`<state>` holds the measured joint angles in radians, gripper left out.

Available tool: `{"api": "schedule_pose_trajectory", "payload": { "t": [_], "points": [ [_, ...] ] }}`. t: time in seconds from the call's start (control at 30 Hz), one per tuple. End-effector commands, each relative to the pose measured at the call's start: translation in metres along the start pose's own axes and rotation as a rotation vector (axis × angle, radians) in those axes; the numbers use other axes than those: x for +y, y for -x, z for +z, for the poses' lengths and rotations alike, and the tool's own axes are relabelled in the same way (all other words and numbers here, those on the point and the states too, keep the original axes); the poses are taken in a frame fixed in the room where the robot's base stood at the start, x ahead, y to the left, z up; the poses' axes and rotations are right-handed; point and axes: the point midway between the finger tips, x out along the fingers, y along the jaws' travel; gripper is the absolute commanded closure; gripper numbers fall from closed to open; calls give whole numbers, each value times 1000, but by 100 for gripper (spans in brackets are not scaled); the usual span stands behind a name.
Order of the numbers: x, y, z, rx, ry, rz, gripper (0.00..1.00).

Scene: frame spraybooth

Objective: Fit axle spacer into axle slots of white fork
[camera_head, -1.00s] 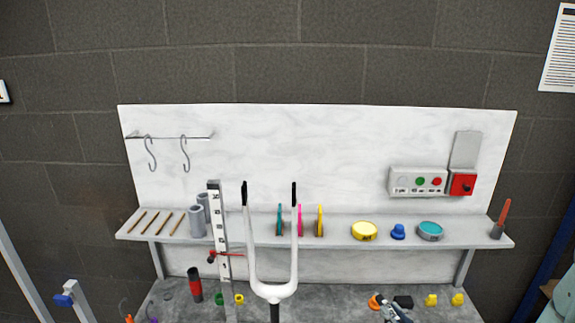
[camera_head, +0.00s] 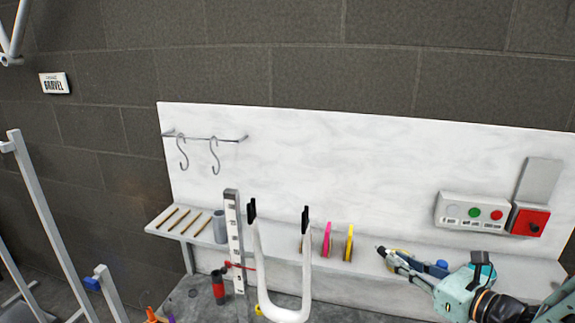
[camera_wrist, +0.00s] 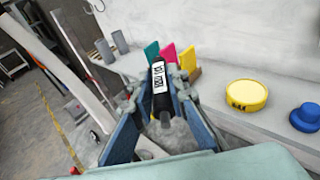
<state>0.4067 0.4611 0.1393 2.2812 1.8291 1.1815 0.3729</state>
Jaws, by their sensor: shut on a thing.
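The white fork (camera_head: 288,314) stands upright in the head view as a U shape. Its two prongs end in black tips (camera_head: 251,210), and it is in front of the shelf. My gripper (camera_head: 384,254) is to the right of the fork, in front of the shelf and apart from the fork. In the wrist view, my gripper (camera_wrist: 157,95) is shut on a black cylindrical piece with a white printed label, which looks like the axle spacer (camera_wrist: 159,80). In the head view the spacer is too small to make out clearly. The slots are not discernible.
An upright ruler stand (camera_head: 234,235) with a red clamp is close left of the fork. A yellow tin (camera_wrist: 246,95) and blue item (camera_wrist: 306,117) are right in the wrist view.

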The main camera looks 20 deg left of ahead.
Motion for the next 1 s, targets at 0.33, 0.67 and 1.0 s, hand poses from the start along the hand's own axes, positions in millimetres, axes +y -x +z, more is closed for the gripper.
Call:
{"api": "schedule_pose_trajectory", "payload": {
  "t": [0.33,0.67,1.0],
  "points": [
    [115,-61,169,-5,111,493,100],
    [214,-67,258,-2,150,737,100],
    [230,-66,270,-1,150,763,100]
  ]
}}
